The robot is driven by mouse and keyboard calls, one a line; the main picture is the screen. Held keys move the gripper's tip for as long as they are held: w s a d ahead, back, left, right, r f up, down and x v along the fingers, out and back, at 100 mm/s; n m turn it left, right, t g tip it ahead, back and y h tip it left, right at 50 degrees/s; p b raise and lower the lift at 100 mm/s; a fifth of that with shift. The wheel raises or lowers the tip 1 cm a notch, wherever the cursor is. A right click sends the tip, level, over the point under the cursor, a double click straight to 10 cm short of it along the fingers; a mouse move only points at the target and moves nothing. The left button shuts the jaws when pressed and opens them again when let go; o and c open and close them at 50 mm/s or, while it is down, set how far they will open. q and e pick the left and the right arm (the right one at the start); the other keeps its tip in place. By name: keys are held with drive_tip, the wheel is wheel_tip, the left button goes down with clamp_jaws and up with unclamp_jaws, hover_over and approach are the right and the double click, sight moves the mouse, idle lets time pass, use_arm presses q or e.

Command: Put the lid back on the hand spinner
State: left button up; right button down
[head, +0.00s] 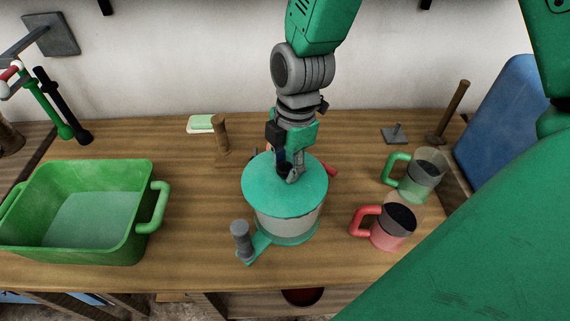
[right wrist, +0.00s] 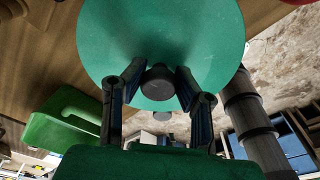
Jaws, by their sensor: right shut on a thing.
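The lid (head: 262,185) is a round teal disc with a dark knob in its middle. My right gripper (head: 291,174) comes down from above and is shut on that knob. In the right wrist view the fingers (right wrist: 158,88) stand on both sides of the knob (right wrist: 157,76), with the lid (right wrist: 110,40) spread beyond. The hand spinner (head: 285,222) is a pale see-through drum with a teal base, directly under the lid. Its grey crank handle (head: 241,238) stands at the front left. I cannot tell whether the lid touches the rim. My left gripper is out of view.
A green tub (head: 140,215) stands to the left. A green-handled mug (head: 418,178) and a red-handled mug (head: 388,230) stand to the right. A wooden post (head: 221,135) and a soap-like block (head: 201,123) are behind. A blue panel (head: 505,110) leans at the back right.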

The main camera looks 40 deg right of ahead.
drive_tip(key=shift+d+f, duration=0.15)
drive_tip(key=shift+d, duration=0.7)
drive_tip(key=shift+a+f, duration=0.15)
drive_tip(key=shift+a, duration=0.65)
drive_tip(key=shift+d+f+p, duration=0.1)
drive_tip(key=shift+d+p, duration=0.3)
drive_tip(key=shift+d, duration=0.5)
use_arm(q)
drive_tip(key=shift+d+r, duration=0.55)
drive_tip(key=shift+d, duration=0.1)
use_arm(e)
drive_tip(key=shift+a, duration=0.1)
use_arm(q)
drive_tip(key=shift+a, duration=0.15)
use_arm(e)
drive_tip(key=shift+a, duration=0.1)
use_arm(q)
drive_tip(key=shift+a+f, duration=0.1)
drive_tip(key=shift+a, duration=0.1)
use_arm(e)
drive_tip(key=shift+a, duration=0.2)
